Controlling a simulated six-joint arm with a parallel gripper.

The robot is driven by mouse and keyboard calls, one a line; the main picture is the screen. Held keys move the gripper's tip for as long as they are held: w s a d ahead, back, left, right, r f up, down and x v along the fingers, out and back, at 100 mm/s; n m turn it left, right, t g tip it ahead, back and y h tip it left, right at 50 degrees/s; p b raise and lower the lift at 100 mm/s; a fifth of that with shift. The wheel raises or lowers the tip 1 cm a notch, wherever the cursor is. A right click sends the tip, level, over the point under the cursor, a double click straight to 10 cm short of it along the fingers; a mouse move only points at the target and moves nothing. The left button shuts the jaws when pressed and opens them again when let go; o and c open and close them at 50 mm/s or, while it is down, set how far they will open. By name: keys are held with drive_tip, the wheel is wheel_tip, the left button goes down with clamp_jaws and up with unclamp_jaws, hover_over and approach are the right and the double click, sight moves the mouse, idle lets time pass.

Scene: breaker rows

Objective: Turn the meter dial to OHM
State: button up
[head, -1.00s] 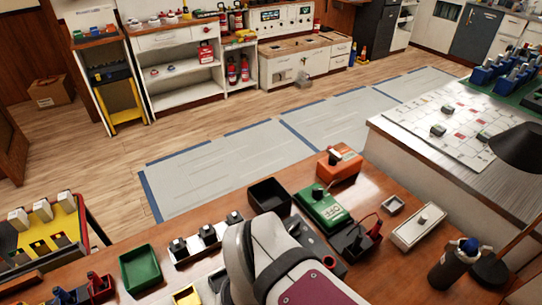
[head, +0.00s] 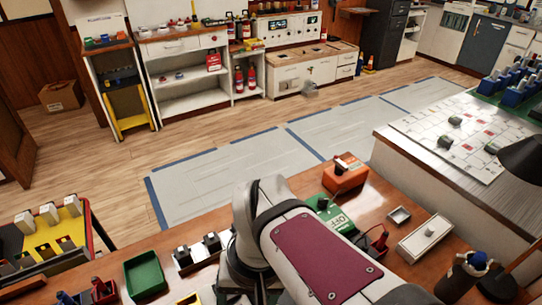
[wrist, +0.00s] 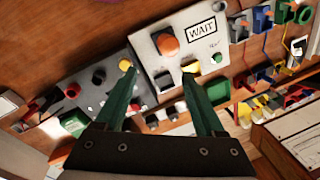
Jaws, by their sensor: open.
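My gripper (wrist: 161,75) shows as two green fingers in the wrist view, apart with nothing between them. They reach toward a white panel with a red-orange round button and a WAIT label (wrist: 200,27), and a grey panel (wrist: 92,92) with black knobs. In the head view my arm hides the gripper. A green box (head: 335,213) with OFF lettering and a dark knob sits on the wooden bench, partly behind my arm. An orange box (head: 345,178) with a dark knob on top stands behind it. No OHM mark is readable, and I cannot tell which knob is the meter dial.
A white switch box (head: 425,240), a small grey tray (head: 399,216) and a dark bottle (head: 470,268) stand at the right of the bench. A green bin (head: 145,274) is at the left. A lamp shade (head: 522,155) hangs at the right edge.

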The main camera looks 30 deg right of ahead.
drive_tip(key=w+d+t, duration=0.1)
drive_tip(key=w+d, duration=0.7)
drive_tip(key=w, duration=0.1)
drive_tip(key=t+h, duration=0.2)
drive_tip(key=h, duration=0.2)
approach(324, 199)
drive_tip(key=x, duration=0.8)
drive_tip(key=shift+f, duration=0.2)
clamp_jaws()
